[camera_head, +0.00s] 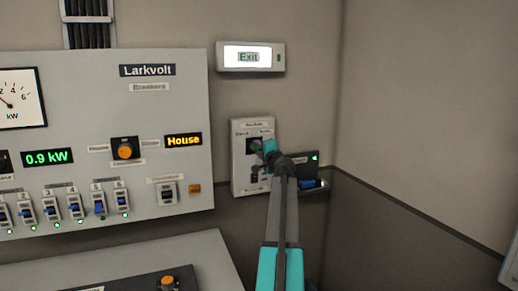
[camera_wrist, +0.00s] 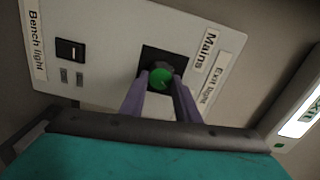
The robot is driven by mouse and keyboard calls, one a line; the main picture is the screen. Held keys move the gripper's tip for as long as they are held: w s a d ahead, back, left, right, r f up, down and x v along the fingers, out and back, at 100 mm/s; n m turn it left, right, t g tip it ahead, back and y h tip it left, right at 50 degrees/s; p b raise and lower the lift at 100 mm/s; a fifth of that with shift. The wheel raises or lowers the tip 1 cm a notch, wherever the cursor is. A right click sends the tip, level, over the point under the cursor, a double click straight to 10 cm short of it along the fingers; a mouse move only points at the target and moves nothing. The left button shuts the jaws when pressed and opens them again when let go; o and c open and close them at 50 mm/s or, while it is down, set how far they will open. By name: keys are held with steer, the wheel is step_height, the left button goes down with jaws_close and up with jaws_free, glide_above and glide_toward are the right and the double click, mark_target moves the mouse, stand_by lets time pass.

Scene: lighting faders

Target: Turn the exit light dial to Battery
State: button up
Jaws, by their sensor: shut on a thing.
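The exit light dial (camera_wrist: 161,78) is a round green knob on a black square plate in the wrist view. It sits beside labels reading Mains and Exit light. My gripper (camera_wrist: 163,84) has its two purple fingers on either side of the knob and is shut on it. In the head view my gripper (camera_head: 268,152) reaches the small grey panel (camera_head: 240,178) and hides most of the dial. The lit Exit sign (camera_head: 248,57) is on the wall above. I see no Battery label that I can read, and the knob's pointer direction is unclear.
A large breaker panel (camera_head: 90,80) with switches stands left of the small panel. A bench light switch (camera_wrist: 70,50) is near the dial. The right wall is bare.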

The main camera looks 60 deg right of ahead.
steer(key=shift+s+m, duration=0.1)
steer(key=shift+m, duration=0.5)
steer(key=shift+f, duration=0.1)
steer(key=o, duration=1)
steer(key=shift+o, duration=0.2)
steer(key=shift+s+a, duration=0.1)
steer(key=b+v, duration=0.2)
steer(key=v, duration=1.1)
steer(key=shift+s, duration=0.25)
